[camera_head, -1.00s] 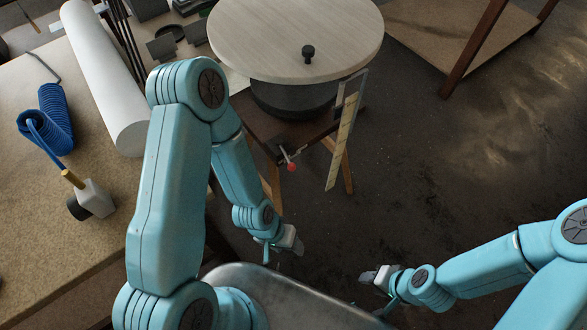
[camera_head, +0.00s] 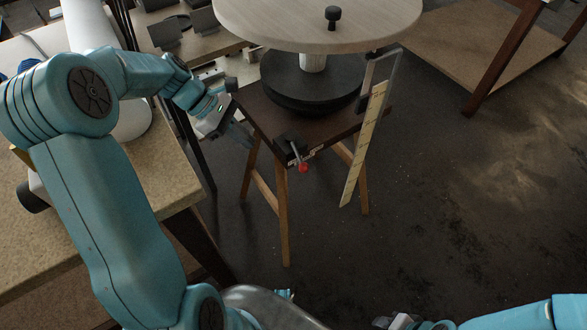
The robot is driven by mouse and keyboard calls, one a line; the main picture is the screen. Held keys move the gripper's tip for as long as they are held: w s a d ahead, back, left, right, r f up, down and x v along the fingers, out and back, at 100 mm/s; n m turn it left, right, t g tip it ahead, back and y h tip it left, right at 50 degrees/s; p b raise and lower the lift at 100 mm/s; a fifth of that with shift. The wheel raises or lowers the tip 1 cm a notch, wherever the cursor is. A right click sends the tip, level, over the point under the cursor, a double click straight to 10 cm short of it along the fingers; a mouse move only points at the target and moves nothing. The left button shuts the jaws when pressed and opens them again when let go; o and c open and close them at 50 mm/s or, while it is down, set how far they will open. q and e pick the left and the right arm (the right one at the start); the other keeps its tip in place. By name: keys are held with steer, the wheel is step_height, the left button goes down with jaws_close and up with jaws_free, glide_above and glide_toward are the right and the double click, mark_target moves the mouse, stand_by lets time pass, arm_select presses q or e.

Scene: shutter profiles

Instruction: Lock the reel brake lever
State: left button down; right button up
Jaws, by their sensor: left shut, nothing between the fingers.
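The brake lever (camera_head: 299,157) is a short metal lever with a red knob (camera_head: 303,168). It hangs down from a dark clamp block at the front edge of the brown stand (camera_head: 262,118), under the round reel table (camera_head: 318,22). My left gripper (camera_head: 226,126) is shut and empty, beside the stand's left edge. It is to the left of the lever and apart from it; its fingertips are small and hard to make out. My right gripper (camera_head: 398,322) is at the bottom edge, partly cut off, far below the lever; its jaw state is unclear.
A yellow measuring strip (camera_head: 364,145) hangs at the stand's right side. The workbench (camera_head: 165,185) with a white roll is at left, partly behind my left arm. A low shelf (camera_head: 490,55) is at upper right. The dark floor between is clear.

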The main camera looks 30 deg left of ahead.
mark_target(297, 153)
arm_select(q)
steer(key=shift+s+a+r+n, duration=0.15)
steer(key=shift+a+r, duration=0.1)
steer(key=shift+r, duration=0.25)
steer(key=shift+s+a+r+n, duration=0.1)
steer(key=shift+a+r+n, duration=0.1)
steer(key=shift+r, duration=0.25)
arm_select(e)
steer(key=shift+f, duration=0.45)
arm_select(q)
steer(key=shift+d, duration=0.1)
steer(key=x, duration=0.4)
steer(key=d+r+b+x, duration=0.1)
steer(key=x, duration=0.3)
steer(key=w+d+r+x, duration=0.1)
steer(key=x, duration=0.4)
steer(key=shift+w+b, duration=0.1)
steer(key=shift+b, duration=0.25)
arm_select(e)
steer(key=shift+f, duration=0.8)
